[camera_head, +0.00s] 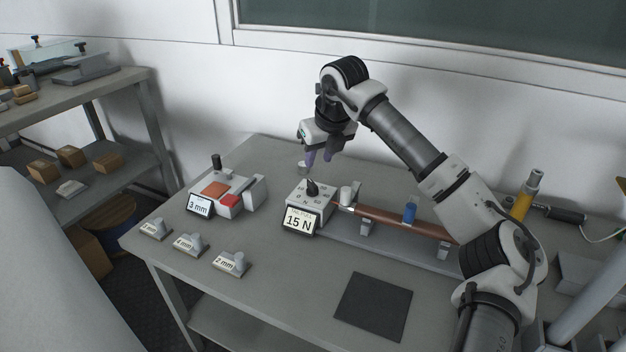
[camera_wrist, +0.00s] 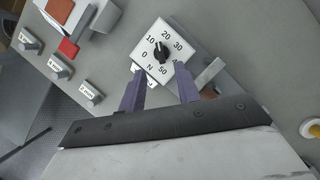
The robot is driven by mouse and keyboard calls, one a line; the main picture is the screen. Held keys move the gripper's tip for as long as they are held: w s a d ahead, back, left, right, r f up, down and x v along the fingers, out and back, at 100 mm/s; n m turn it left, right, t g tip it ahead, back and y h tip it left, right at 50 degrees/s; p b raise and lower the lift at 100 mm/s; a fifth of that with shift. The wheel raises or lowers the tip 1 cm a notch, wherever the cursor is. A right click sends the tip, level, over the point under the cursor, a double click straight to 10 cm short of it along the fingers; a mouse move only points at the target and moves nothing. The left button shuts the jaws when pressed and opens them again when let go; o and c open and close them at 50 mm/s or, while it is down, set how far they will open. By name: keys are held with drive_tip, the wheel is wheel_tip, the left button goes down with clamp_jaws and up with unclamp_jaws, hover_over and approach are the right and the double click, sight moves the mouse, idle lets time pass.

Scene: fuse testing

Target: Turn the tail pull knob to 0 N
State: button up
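The tail pull knob (camera_head: 312,187) is a black pointer knob on top of a small grey box. The display (camera_head: 299,220) on the box's front reads 15 N. In the wrist view the knob (camera_wrist: 161,50) sits at the centre of a white dial (camera_wrist: 147,67) marked 0, 10, 20, 30, 40 and 50 N, and its pointer looks to be between 10 and 20. My gripper (camera_head: 318,158) hangs above the box, apart from the knob. Its two purple fingers (camera_wrist: 159,72) are open with nothing between them.
A device (camera_head: 224,190) showing 3 mm stands left of the box. Several labelled small pieces (camera_head: 232,263) lie at the front left. A copper-coloured bar (camera_head: 387,220) on a rail runs right from the box. A dark mat (camera_head: 373,306) lies at the front.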

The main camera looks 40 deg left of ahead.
sight(311, 182)
drive_tip(key=x, duration=0.9)
drive_tip(key=shift+a+f, duration=0.1)
drive_tip(key=shift+f, duration=0.05)
clamp_jaws()
